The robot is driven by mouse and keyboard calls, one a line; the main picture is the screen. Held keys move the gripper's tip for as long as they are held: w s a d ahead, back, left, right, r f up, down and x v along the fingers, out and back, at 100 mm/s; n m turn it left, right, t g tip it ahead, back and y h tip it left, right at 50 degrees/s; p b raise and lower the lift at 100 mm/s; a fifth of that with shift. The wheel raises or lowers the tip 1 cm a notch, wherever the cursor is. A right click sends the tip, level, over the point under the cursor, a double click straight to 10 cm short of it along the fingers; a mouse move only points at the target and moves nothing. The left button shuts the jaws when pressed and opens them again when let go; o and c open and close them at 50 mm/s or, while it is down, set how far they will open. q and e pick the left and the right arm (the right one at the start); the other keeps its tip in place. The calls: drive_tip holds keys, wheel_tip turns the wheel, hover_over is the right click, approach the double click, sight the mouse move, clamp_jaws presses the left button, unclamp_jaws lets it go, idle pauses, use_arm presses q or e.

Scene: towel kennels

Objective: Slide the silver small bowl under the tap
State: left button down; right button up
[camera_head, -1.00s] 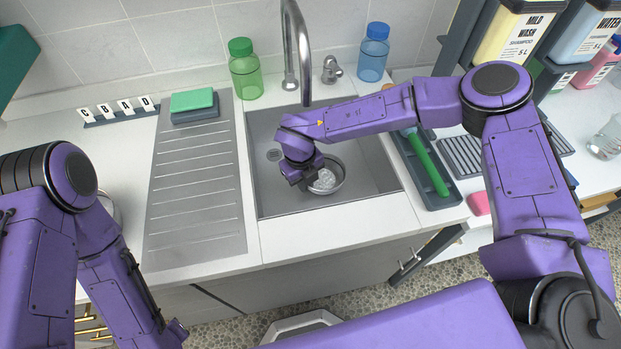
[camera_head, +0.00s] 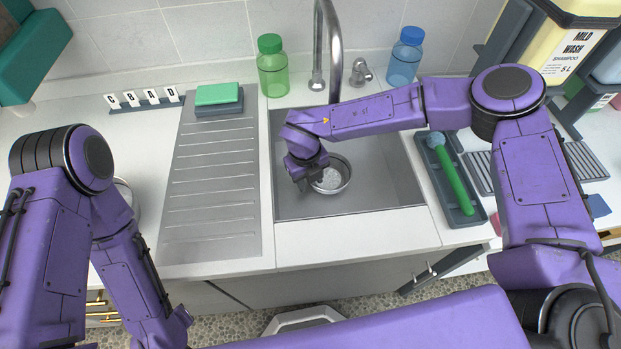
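The silver small bowl (camera_head: 334,178) sits in the sink basin (camera_head: 385,185), near the front and middle. The tap (camera_head: 327,40) arches over the back of the sink; its spout mouth is behind the bowl and slightly left of it in the picture. My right gripper (camera_head: 307,178) reaches in from the right, pointing down at the bowl's left rim. It looks to touch the rim, but its fingertips are small and dark, and their gap cannot be made out. My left arm is bent at the left; its gripper is out of view.
A ribbed drainboard (camera_head: 212,190) with a green sponge (camera_head: 218,95) lies left of the sink. A green bottle (camera_head: 272,68) and a blue bottle (camera_head: 404,58) stand behind. A tray with a green-handled brush (camera_head: 452,175) is at the right. The basin's right side is clear.

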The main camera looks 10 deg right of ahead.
wheel_tip(320, 180, up, 8)
drive_tip(key=p, duration=0.6)
drive_tip(key=shift+a+p, duration=0.25)
drive_tip(key=shift+p, duration=0.05)
